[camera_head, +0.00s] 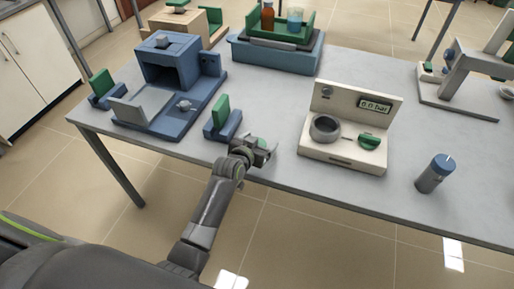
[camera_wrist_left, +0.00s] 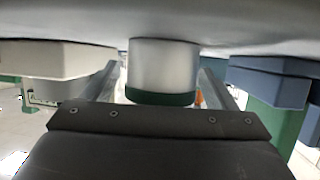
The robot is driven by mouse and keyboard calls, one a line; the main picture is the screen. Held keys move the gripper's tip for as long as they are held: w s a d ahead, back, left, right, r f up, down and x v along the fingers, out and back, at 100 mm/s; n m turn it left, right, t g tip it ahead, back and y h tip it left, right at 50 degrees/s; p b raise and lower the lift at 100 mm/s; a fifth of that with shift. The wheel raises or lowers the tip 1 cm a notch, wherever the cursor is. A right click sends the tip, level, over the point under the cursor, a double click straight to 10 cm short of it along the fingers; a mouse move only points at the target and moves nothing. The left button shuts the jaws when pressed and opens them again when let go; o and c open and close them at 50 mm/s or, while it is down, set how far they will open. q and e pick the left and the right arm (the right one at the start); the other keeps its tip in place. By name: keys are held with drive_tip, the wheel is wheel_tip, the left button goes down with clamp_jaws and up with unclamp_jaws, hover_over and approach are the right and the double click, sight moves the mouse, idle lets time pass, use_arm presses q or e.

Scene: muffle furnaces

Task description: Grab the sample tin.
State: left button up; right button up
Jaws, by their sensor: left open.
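The sample tin is a short silver cylinder with a dark green lid. In the left wrist view the tin (camera_wrist_left: 163,64) appears upside down, standing on the table between the two fingers of my left gripper (camera_wrist_left: 160,82). In the head view only a bit of the tin's green top (camera_head: 264,142) shows, partly hidden by my left gripper (camera_head: 262,152) near the table's front edge. The gripper is open around the tin; I cannot tell whether either finger touches it. My right gripper is not in view.
On the grey table (camera_head: 270,105), a blue block with a green plate (camera_head: 221,117) stands close left of the gripper. A cream gauge device (camera_head: 345,150) stands to the right. A blue furnace (camera_head: 168,66) is farther left, and a blue-topped cylinder (camera_head: 434,175) is at the right.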

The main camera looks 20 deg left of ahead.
use_arm(q)
drive_tip(key=shift+w, duration=0.1)
drive_tip(key=c, duration=1.1)
